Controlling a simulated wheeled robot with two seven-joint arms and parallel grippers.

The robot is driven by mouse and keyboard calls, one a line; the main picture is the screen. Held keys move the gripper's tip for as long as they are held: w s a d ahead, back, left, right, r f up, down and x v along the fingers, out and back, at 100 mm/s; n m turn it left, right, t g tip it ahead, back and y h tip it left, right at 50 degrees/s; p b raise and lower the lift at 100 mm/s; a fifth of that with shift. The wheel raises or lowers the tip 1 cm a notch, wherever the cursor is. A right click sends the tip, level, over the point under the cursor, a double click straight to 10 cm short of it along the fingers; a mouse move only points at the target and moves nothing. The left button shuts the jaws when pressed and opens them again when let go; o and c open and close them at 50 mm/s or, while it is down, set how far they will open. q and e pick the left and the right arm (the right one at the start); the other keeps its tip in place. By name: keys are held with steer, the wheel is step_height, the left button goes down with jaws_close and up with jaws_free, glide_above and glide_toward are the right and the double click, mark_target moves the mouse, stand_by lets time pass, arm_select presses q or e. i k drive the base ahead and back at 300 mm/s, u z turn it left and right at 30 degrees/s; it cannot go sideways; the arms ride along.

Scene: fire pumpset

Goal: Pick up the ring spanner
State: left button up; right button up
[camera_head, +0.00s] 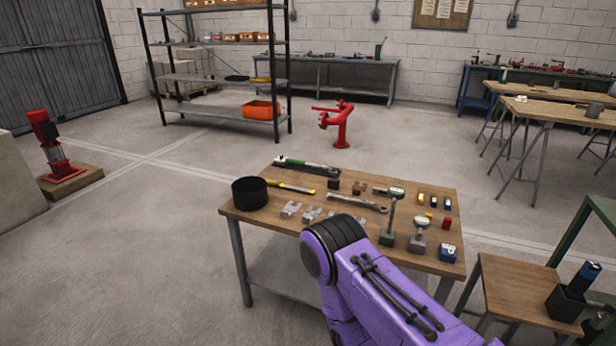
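A wooden-topped workbench (262,222) with grey metal legs stands in the middle of the view. A long grey metal spanner (357,203) lies flat near the middle of its top and looks like the ring spanner; its end shapes are too small to tell clearly. A long green and dark tool (310,167) lies at the back edge, and a yellow-handled tool (290,187) lies left of the spanner. My purple arm comes up from the bottom right and covers part of the bench front. Neither gripper is in view.
A black round container (250,193) stands at the bench's left corner. Grey metal blocks (292,209), a green-based upright part (388,232) and small coloured items lie around the spanner. A wooden side table (515,286) stands at right.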

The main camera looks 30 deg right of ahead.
mark_target(329, 195)
steer(key=i, duration=1.65)
steer(key=z, duration=2.15)
